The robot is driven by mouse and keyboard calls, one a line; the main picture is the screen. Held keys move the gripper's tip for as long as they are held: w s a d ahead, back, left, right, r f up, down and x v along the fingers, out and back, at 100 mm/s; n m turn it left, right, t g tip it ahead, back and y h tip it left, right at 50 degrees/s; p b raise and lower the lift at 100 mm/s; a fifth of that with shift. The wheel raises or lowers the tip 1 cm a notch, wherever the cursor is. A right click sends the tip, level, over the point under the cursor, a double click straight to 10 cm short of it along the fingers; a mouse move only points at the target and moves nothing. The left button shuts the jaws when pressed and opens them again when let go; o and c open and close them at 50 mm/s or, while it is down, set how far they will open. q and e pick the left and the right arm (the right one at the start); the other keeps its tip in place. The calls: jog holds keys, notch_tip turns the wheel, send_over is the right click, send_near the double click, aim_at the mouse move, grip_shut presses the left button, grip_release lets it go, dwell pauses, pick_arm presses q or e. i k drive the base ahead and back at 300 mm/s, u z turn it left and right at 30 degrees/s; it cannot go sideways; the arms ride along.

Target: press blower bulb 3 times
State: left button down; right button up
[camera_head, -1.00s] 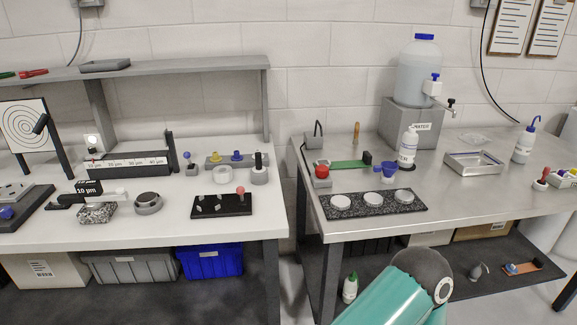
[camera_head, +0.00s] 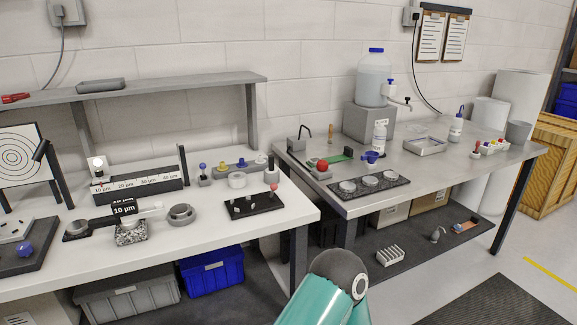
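A small grey rounded bulb with a thin nozzle (camera_head: 437,234) stands on the dark lower shelf under the right-hand metal table. It looks most like a blower bulb, but it is too small to be sure. A red ball (camera_head: 323,164) on a grey base sits at the left end of that table's top; I cannot tell whether it is a bulb. Neither of my grippers is in view. Only a teal and grey link of one of my arms shows at the bottom centre, apart from both.
A white bench (camera_head: 60,290) is at left, crowded with fixtures. The metal table (camera_head: 410,178) bears a water tank (camera_head: 373,80), a coaster mat (camera_head: 400,187) and a tray (camera_head: 425,147). On the lower shelf are a white rack (camera_head: 390,256) and an orange board (camera_head: 466,226). Open floor lies at right.

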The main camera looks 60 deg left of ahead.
aim_at(322, 165)
jog(key=z, duration=0.05)
jog(key=k, duration=0.2)
jog(key=u, duration=1.05)
jog(key=i, duration=0.95)
jog(key=u, duration=0.15)
